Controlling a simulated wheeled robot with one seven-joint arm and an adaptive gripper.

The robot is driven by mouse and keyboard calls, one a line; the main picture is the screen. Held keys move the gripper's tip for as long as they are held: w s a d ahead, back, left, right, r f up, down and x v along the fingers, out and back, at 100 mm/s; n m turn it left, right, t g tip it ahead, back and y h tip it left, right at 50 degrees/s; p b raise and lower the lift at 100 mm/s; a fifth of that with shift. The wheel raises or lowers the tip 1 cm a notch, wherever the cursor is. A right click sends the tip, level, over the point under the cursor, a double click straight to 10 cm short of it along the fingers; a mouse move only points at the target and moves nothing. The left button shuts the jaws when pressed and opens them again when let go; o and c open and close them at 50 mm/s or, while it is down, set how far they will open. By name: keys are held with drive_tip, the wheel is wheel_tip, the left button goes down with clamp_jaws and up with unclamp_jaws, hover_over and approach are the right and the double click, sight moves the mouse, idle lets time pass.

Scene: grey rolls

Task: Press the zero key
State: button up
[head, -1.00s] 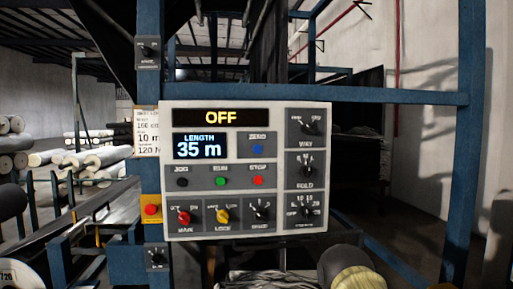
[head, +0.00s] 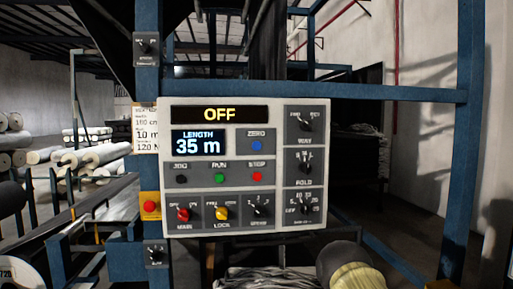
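The zero key is a small round blue button (head: 256,146) under the label ZERO, at the upper middle of a light grey control panel (head: 245,236) in the head view. The panel's top display (head: 219,114) reads OFF. The length display (head: 198,143) reads 35 m. My gripper does not show in the head view, and nothing covers the blue button.
Below are the black JOG (head: 181,179), green RUN (head: 219,178) and red STOP (head: 257,177) buttons. Several knobs fill the bottom row and right column. A red emergency button (head: 150,207) sits at left. Blue posts (head: 460,180) frame the panel.

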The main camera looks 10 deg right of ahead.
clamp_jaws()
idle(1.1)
